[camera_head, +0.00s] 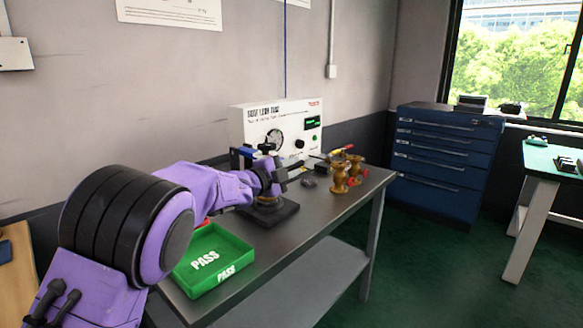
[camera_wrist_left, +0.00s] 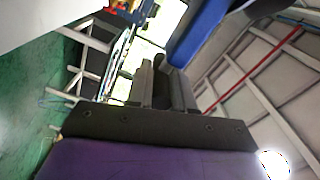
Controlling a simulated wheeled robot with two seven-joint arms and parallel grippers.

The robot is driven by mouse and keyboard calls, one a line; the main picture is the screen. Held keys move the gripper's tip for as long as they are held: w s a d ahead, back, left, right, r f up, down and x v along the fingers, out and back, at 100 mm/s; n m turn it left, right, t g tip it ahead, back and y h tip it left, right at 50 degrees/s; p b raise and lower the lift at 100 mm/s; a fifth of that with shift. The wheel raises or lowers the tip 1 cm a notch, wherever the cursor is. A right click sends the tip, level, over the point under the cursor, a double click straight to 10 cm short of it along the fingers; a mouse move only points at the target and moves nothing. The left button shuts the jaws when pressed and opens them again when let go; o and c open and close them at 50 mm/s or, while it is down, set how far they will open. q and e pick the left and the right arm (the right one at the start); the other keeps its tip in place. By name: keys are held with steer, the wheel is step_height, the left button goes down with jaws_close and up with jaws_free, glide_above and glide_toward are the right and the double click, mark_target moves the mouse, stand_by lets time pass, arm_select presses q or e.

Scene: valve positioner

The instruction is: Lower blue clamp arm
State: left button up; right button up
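The blue clamp arm (camera_head: 236,158) shows as a small dark blue upright piece behind my left wrist, in front of the white test panel. A large blue bar (camera_wrist_left: 197,32), which looks like the same arm close up, crosses the top of the left wrist view. My left gripper (camera_head: 300,172) is above the bench over the black fixture base (camera_head: 276,216), and my arm hides much of the fixture. In the left wrist view its fingers (camera_wrist_left: 158,75) look closed together with nothing between them. The fingertips appear apart from the blue bar. My right gripper is not in view.
The white test panel (camera_head: 301,120) with a gauge stands at the back of the bench. A green PASS tray (camera_head: 237,246) sits at the front left. Brass valve bodies (camera_head: 340,178) stand right of the gripper. A blue drawer cabinet (camera_head: 440,160) is beyond.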

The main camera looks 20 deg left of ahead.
arm_select(q)
steer(key=shift+o, duration=1.4)
steer(key=shift+w+a+f, duration=0.1)
steer(key=shift+w+f, duration=0.1)
steer(key=shift+f, duration=0.05)
steer(key=shift+w+f, duration=0.15)
steer(key=shift+r, duration=0.2)
steer(key=shift+s+a, duration=0.1)
steer(key=shift+s, duration=0.35)
steer(key=b+v, duration=0.1)
steer(key=v, duration=0.8)
steer(key=shift+s+a, duration=0.2)
steer(key=shift+s, duration=0.15)
steer(key=shift+f, duration=0.1)
